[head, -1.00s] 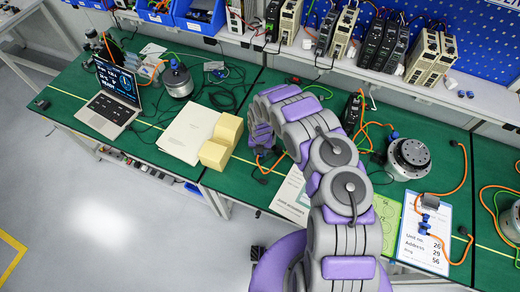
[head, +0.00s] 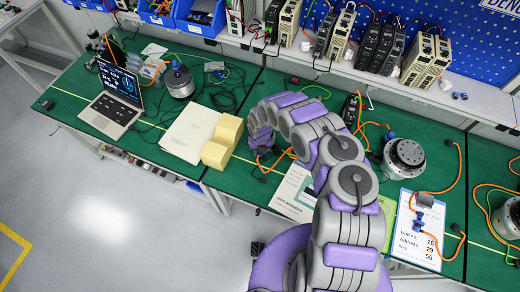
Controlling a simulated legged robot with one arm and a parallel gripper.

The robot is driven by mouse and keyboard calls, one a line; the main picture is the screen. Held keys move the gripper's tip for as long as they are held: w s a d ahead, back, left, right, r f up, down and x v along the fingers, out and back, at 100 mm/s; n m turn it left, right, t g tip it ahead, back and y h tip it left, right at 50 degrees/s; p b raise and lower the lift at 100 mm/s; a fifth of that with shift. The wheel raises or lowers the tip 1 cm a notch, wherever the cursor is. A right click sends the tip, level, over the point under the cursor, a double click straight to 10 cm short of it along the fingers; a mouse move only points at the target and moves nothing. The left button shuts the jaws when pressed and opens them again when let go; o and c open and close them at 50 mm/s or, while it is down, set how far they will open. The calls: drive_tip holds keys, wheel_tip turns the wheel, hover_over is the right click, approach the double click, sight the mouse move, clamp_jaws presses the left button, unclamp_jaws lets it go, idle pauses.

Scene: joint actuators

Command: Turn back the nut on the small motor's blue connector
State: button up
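A small grey motor (head: 432,206) lies on a white printed sheet (head: 416,250) at the right of the green bench. Blue connectors (head: 421,226) sit just below it, with orange cables running off. The nut is too small to make out. My arm rises from the bottom centre and bends over to the left. My gripper (head: 262,146) is at its far end, over the bench right of the yellow blocks, well left of the small motor. Its fingers are too small and too much hidden by the arm to tell whether they are open.
A large round silver motor (head: 405,157) stands behind the small motor. Yellow blocks (head: 222,145), a white folder (head: 189,132), a laptop (head: 112,98) and another motor (head: 179,82) stand to the left. Loose cables cross the bench. A shelf of drives (head: 388,45) runs along the back.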

drive_tip(key=shift+r+n, duration=0.1)
drive_tip(key=shift+n, duration=0.2)
drive_tip(key=shift+o, duration=0.2)
drive_tip(key=shift+n+p, duration=1.05)
drive_tip(key=shift+n, duration=0.05)
drive_tip(key=shift+s+n+p, duration=0.15)
drive_tip(key=shift+n+p, duration=0.2)
drive_tip(key=shift+n, duration=0.05)
drive_tip(key=shift+w+a, duration=0.1)
drive_tip(key=shift+w, duration=0.1)
drive_tip(key=o, duration=0.6)
